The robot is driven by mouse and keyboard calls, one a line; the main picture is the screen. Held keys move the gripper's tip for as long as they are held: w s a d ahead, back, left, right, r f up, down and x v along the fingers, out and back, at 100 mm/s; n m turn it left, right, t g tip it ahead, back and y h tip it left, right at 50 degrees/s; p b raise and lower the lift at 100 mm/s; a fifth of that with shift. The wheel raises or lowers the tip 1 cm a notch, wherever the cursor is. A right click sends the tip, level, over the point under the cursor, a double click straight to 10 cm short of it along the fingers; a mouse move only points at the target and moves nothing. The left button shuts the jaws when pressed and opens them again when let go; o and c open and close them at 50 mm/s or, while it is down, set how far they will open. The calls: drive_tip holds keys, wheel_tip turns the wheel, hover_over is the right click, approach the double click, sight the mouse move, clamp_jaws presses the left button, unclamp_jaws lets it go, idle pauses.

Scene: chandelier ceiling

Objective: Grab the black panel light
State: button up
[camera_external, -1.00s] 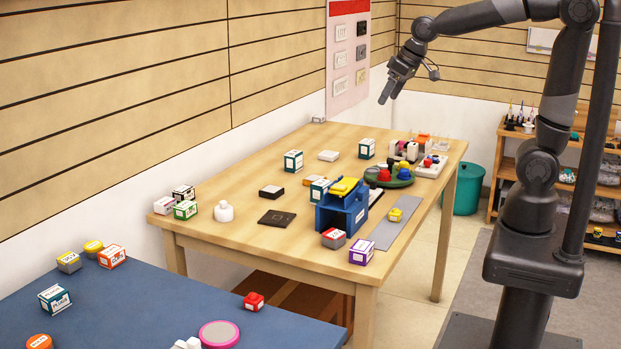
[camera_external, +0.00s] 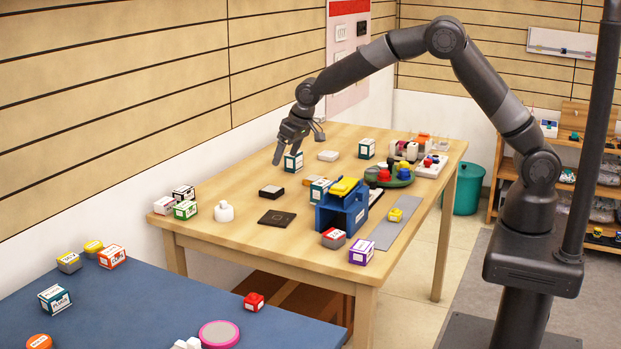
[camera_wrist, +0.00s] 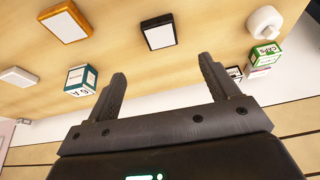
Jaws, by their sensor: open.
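The black panel light (camera_external: 271,192), a small flat block with a black frame and a pale face, lies on the wooden table. It also shows in the wrist view (camera_wrist: 159,32), past the fingertips and between their lines. My gripper (camera_external: 286,157) is over the back of the table, above and behind the panel light, with its fingers pointing down. In the wrist view my gripper (camera_wrist: 162,68) is open, with nothing between its fingers.
A teal-and-white box (camera_wrist: 81,79) stands to the left in the wrist view, near an orange-framed panel (camera_wrist: 64,22) and a white panel (camera_wrist: 18,77). A white bulb-like object (camera_external: 223,211) and a flat black square (camera_external: 277,218) lie nearby. The wall is close behind.

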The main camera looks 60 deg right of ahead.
sight(272, 189)
drive_tip(key=x, duration=1.3)
drive_tip(key=shift+r, duration=0.1)
drive_tip(key=c, duration=1.1)
